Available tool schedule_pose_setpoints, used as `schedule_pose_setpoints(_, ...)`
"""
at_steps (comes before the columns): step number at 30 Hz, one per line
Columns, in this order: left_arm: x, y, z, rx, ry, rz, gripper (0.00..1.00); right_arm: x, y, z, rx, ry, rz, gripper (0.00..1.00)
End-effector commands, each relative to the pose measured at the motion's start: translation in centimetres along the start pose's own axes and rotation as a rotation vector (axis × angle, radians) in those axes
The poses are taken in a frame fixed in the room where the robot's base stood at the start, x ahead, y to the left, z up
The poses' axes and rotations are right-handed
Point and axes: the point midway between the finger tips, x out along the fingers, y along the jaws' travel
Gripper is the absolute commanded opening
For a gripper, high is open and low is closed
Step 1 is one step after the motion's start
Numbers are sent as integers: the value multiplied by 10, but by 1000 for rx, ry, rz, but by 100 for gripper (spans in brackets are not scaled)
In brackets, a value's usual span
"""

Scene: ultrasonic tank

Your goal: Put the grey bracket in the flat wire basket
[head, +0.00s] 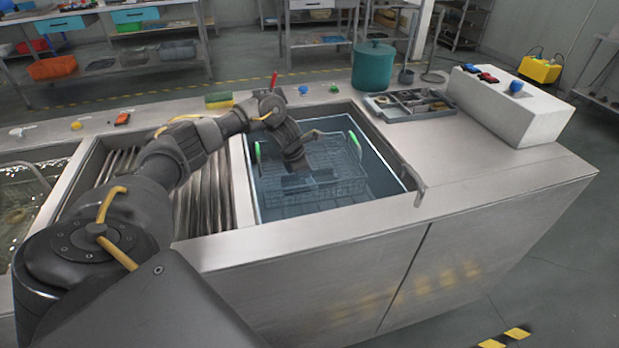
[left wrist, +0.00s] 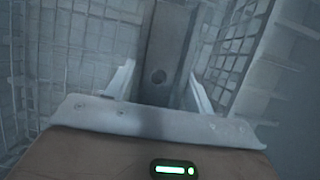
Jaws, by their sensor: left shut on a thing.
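The flat wire basket (head: 345,188), with green handles at its left and right, sits in the sunken tank (head: 392,182). My left gripper (head: 297,168) reaches down into the basket from the left. It is shut on the grey bracket. In the left wrist view the grey bracket (left wrist: 165,40) is a bar with a round hole between the two pale fingers of the left gripper (left wrist: 160,88). Basket wire mesh (left wrist: 85,45) shows on both sides of it. Whether the bracket touches the basket floor cannot be told. My right gripper is out of view.
A ribbed drain section (head: 208,195) lies left of the tank, under my arm. A teal canister (head: 373,67), a grey parts tray (head: 410,104) and a white control box (head: 510,108) stand behind and right. The counter right of the tank is clear.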

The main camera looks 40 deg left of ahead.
Motion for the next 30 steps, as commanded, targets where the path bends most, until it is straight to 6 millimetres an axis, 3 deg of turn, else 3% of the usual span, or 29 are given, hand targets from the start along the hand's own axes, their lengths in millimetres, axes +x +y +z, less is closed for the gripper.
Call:
schedule_pose_setpoints(1, 0, 0, 1, 0, -3, 1, 10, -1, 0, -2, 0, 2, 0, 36)
schedule_pose_setpoints(2, 1, 0, 0, 0, 0, 0, 56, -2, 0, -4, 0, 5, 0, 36)
schedule_pose_setpoints(6, 0, 0, 0, 0, 0, 0, 74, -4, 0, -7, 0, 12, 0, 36)
schedule_pose_setpoints(18, -4, 0, 2, 0, -1, 1, 75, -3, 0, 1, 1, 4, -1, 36)
schedule_pose_setpoints(30, -84, 1, 2, 2, -3, 3, 75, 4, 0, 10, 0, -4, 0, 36)
